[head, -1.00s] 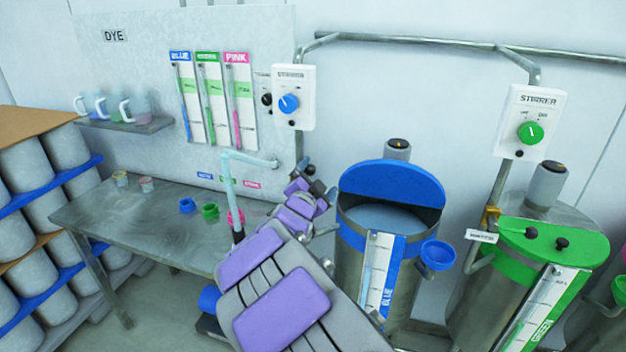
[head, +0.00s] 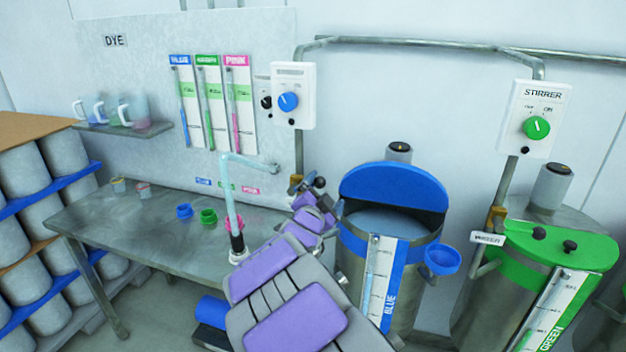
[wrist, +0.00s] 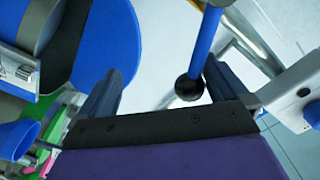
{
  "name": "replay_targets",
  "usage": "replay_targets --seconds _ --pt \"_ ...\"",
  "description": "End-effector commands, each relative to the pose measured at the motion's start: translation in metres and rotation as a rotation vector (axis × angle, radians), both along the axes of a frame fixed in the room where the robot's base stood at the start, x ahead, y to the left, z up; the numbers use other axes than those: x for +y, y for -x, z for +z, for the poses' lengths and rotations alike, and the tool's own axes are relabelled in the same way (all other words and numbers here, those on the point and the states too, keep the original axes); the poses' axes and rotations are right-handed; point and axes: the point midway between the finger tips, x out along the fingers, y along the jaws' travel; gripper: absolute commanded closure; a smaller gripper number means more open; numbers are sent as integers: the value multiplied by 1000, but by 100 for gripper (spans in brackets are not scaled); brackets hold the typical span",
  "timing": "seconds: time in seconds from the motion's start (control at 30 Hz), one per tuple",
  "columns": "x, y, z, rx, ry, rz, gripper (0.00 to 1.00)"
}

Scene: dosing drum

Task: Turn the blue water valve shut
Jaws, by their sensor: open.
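The blue water valve lever (wrist: 207,35) comes down from the top of the wrist view and ends in a black ball knob (wrist: 190,87). My gripper (wrist: 163,72) is open, and the knob hangs between its two fingers, much closer to the right finger. I cannot tell whether that finger touches the lever. In the head view my gripper (head: 314,192) is beside the left of the blue drum (head: 353,252), by the pipe under the blue stirrer box. My arm and gripper hide most of the valve there.
The blue drum's raised lid (head: 395,183) and side cup (head: 442,260) are close to the right of my arm. A metal table (head: 140,235) with small coloured cups stands on the left. A green drum (head: 478,300) stands further right.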

Motion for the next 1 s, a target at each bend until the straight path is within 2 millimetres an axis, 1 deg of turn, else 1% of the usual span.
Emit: replay_targets --seconds 0.03,0.27,0.6,1.0 --pt "-1 1 -5 1 0 -1 0" --pt "-2 1 -9 2 -1 -1 0" --pt "-3 1 -29 5 2 0 0" --pt "-1 1 -29 4 1 1 0"
